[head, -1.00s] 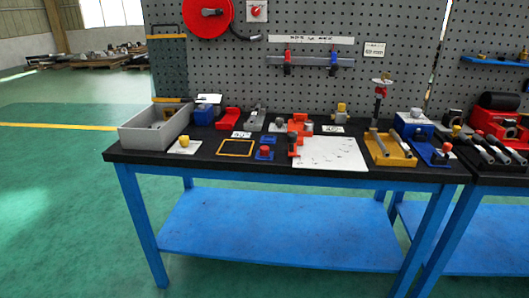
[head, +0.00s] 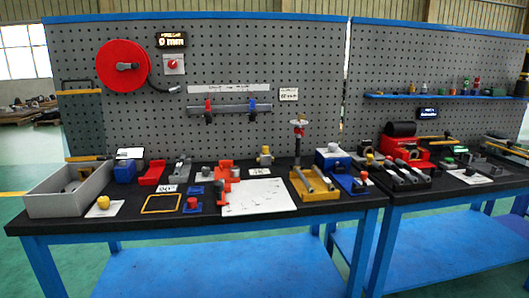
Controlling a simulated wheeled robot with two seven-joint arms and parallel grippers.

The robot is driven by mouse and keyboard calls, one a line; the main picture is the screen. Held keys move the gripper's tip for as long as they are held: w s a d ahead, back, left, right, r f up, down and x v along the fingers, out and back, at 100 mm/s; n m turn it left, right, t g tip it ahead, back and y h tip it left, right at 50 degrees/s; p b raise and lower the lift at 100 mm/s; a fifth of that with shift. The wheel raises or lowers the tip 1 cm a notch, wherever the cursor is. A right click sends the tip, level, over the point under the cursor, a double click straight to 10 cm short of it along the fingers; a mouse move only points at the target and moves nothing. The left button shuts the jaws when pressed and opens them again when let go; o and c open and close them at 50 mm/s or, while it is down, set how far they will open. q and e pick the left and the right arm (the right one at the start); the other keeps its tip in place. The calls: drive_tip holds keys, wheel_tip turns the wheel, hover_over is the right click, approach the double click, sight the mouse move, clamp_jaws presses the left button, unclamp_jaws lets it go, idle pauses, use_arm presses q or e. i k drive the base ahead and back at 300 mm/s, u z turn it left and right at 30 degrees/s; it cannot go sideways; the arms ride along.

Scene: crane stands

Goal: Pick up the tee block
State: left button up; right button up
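No piece in the head view is clearly a tee block; the small parts are too small to tell. Candidates on the black bench top (head: 120,226) include a yellow-topped piece on a white card (head: 103,203), a red-topped piece on a blue base (head: 192,203), a yellow piece at the back (head: 265,156) and an orange-red fixture with grey parts (head: 224,178) beside a white plate (head: 262,198). Neither of my grippers is in view.
A grey open bin (head: 62,201) stands at the bench's left end. A yellow tray (head: 305,190) with grey bars and a blue fixture (head: 350,184) stand to the right. A second bench (head: 440,191) adjoins, with a red machine (head: 405,150). Pegboards rise behind.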

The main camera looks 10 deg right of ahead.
sight(264, 159)
drive_tip(key=z, duration=1.8)
drive_tip(key=i, duration=1.2)
drive_tip(key=u, duration=2.25)
